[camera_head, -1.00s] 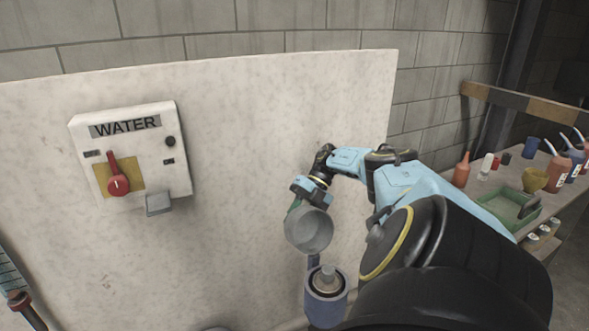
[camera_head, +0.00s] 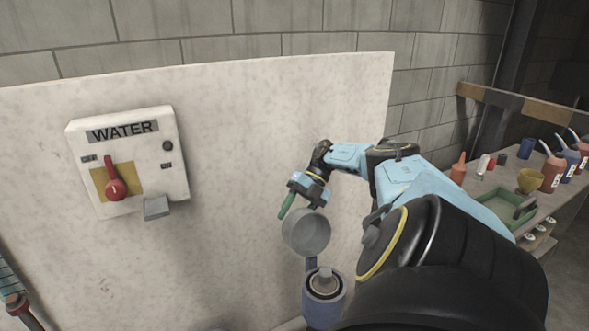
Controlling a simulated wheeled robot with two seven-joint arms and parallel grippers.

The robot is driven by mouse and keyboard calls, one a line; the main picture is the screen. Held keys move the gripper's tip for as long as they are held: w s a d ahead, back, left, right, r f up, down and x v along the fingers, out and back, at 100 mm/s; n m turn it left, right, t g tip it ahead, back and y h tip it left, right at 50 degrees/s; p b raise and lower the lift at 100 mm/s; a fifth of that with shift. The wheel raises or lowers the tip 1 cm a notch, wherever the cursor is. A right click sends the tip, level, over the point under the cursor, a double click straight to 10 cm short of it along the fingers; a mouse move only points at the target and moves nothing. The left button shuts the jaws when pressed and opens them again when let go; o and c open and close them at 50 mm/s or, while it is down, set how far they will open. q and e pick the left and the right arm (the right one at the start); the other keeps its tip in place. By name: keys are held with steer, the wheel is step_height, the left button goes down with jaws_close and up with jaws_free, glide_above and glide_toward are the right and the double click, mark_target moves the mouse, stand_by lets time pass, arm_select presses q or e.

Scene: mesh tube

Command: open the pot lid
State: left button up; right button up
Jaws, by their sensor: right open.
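The round grey lid (camera_head: 306,233) is tilted up and shows its broad face. Beneath it is a blue-purple pot (camera_head: 325,311) with a dark and grey metal piece inside its mouth. A narrow blue strip between them looks like a hinge. My right gripper (camera_head: 298,207) is open just above and behind the lid. One green finger shows left of the lid's upper edge; the other is hidden or unclear. I cannot tell whether the gripper touches the lid. My left gripper is not in view.
A white WATER box (camera_head: 140,135) with a red lever (camera_head: 115,185) is on the pale panel (camera_head: 240,180) behind. A bench at right holds a green tray (camera_head: 497,208), a yellow bowl (camera_head: 531,180) and several bottles. My right arm covers the lower right.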

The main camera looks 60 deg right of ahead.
step_height(320, 180, up, 8)
steer(key=shift+w+f+p, duration=0.1)
steer(key=shift+p, duration=0.85)
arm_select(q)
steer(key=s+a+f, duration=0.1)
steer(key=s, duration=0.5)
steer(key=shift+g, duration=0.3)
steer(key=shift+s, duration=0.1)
